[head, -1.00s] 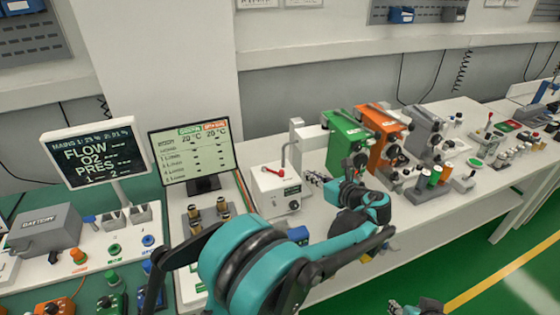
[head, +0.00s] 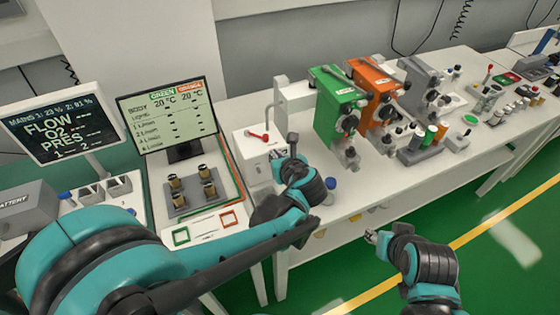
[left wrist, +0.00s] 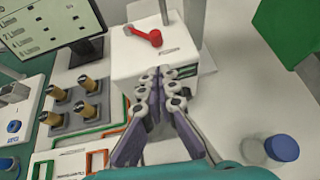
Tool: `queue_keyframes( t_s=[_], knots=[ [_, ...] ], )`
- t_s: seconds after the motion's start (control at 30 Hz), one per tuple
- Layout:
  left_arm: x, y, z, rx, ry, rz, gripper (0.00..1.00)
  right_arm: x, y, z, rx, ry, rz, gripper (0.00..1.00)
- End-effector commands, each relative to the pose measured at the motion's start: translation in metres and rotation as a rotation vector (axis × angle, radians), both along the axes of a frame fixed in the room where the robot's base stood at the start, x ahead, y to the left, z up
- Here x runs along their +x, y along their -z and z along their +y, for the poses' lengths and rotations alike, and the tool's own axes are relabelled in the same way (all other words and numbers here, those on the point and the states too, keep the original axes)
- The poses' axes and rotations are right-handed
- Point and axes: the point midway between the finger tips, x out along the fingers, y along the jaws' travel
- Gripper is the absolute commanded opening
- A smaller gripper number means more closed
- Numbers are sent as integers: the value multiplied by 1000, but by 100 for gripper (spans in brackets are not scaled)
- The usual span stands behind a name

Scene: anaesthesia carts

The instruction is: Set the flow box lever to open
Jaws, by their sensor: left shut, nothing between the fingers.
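The flow box is a white box (head: 250,151) with a red lever (head: 258,136) on its top, in the middle of the head view. In the left wrist view the box (left wrist: 130,62) is at the upper middle, and the red lever (left wrist: 145,36) lies across its top. My left gripper (head: 277,156) is shut and empty in front of the box, with its fingertips (left wrist: 159,73) over the box's front face in the wrist view. The fingers look apart from the lever, and they hide part of the front face. My right gripper (head: 373,237) is low at right, its jaws too small to judge.
Green (head: 337,110) and orange (head: 375,95) units stand to the right of the box. A screen (head: 168,115) and a grey block with brass posts (head: 190,190) are to the left. A blue-capped jar (left wrist: 282,148) stands right of my left gripper.

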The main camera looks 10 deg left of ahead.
Motion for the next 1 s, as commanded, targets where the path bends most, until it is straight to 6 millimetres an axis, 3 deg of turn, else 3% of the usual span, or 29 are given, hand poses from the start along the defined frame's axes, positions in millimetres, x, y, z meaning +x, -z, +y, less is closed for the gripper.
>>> queue_keyframes(
  t_s=[0.13, 0.33, 0.83, 1.0],
  knots=[
    [23, 18, 14, 1, -4, -1, 0, 0, 13, 0, 0, 0, 0, 40],
    [47, 15, 27, 0, -2, 0, 0, 0, 19, 0, 0, 0, 0, 40],
    [56, 13, 31, 1, 0, 1, 0, 0, 20, 0, 0, 0, 0, 40],
    [70, 14, 22, 1, -42, 3, 0, 0, 19, 0, 0, 0, 0, 40]
  ],
)
